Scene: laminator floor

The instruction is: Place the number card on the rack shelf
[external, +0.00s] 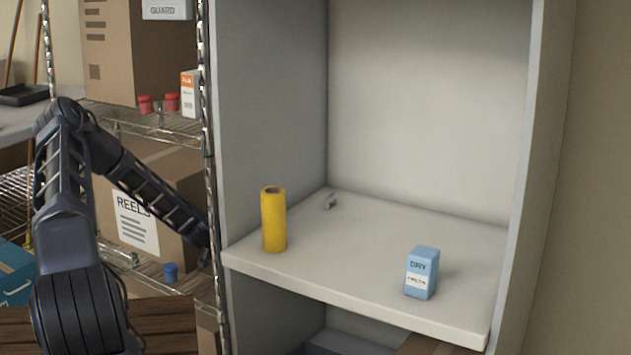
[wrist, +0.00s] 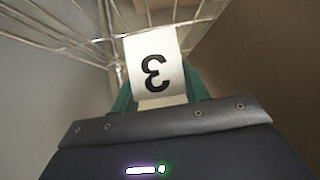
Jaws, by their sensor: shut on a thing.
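The number card (wrist: 155,62) is white with a black 3, which appears mirrored or turned over in the wrist view. My gripper (wrist: 158,98) has green fingers, and they are shut on the card's lower part. Wire bars of the rack shelf (wrist: 62,38) show beyond the card, at the upper left. I cannot tell whether the card touches them. In the external view the wire rack (external: 207,150) stands left of the grey cabinet. My arm reaches toward its right post at lower-shelf height, where the gripper is mostly hidden. The card is not visible there.
A REELS box (external: 137,222) and a blue jar (external: 170,272) are on the lower rack shelf. Red jars (external: 158,103) and a white-orange carton (external: 189,93) stand above.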

